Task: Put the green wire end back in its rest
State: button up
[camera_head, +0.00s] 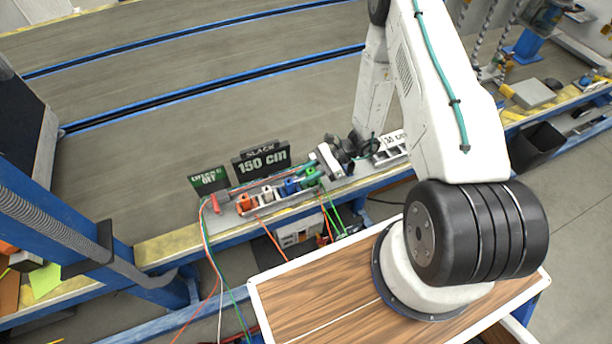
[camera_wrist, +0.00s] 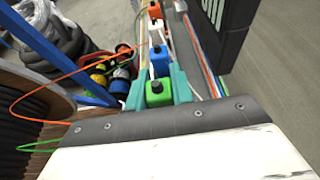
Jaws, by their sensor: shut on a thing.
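The green wire end (camera_head: 310,177) is in my gripper (camera_head: 318,170), at the right end of the row of coloured wire ends on the bench rail. In the wrist view the green wire end (camera_wrist: 158,93) sits between the two teal fingers of my gripper (camera_wrist: 159,85), which are shut on it. The blue wire end (camera_wrist: 160,63) is just beyond it, then the white one (camera_wrist: 157,38) and the orange one (camera_wrist: 155,11). The seat under the green wire end is hidden, so I cannot tell whether it touches its rest.
The black "SLACK 150 cm" sign (camera_head: 262,160) stands behind the row, with a green sign (camera_head: 210,180) to its left. A red lever (camera_head: 216,204) is at the rail's left end. Loose coloured wires hang in front of the bench. The wooden top (camera_head: 310,290) is clear at its left.

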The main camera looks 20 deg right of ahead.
jog(key=shift+r, duration=0.6)
dwell(0.3)
jog(key=shift+f, duration=1.15)
dwell(0.6)
jog(key=shift+s+f, duration=0.1)
jog(key=shift+f, duration=0.35)
jog(key=o, duration=1)
jog(key=shift+o, duration=0.2)
jog(key=v, duration=0.8)
jog(key=shift+r, duration=0.2)
jog(key=shift+a, duration=0.1)
